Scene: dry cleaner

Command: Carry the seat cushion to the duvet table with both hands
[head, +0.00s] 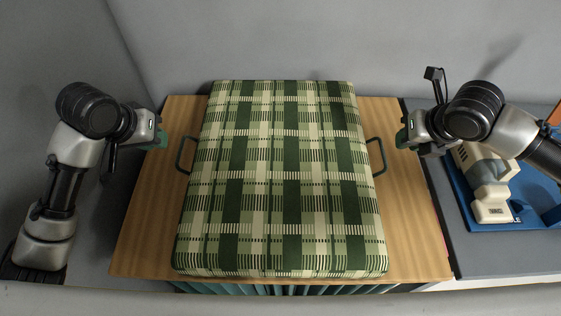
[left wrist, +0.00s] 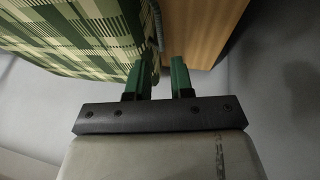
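The seat cushion (head: 280,180) is a thick green and cream plaid block lying flat on a wooden-topped table (head: 145,235). It has a dark loop handle on its left side (head: 183,155) and another on its right side (head: 377,157). My left gripper (head: 163,140) is just left of the left handle, apart from it. In the left wrist view its two green fingers (left wrist: 163,68) are open with nothing between them; the cushion (left wrist: 85,35) lies beyond them. My right gripper (head: 403,139) is just right of the right handle, apart from it; its finger gap is hidden.
A cream and grey device (head: 490,195) sits on a blue tray (head: 533,210) at the right, below my right arm. Grey walls stand behind and to the left. Bare wood shows on both sides of the cushion. Green pleated fabric (head: 270,289) hangs below the table's front edge.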

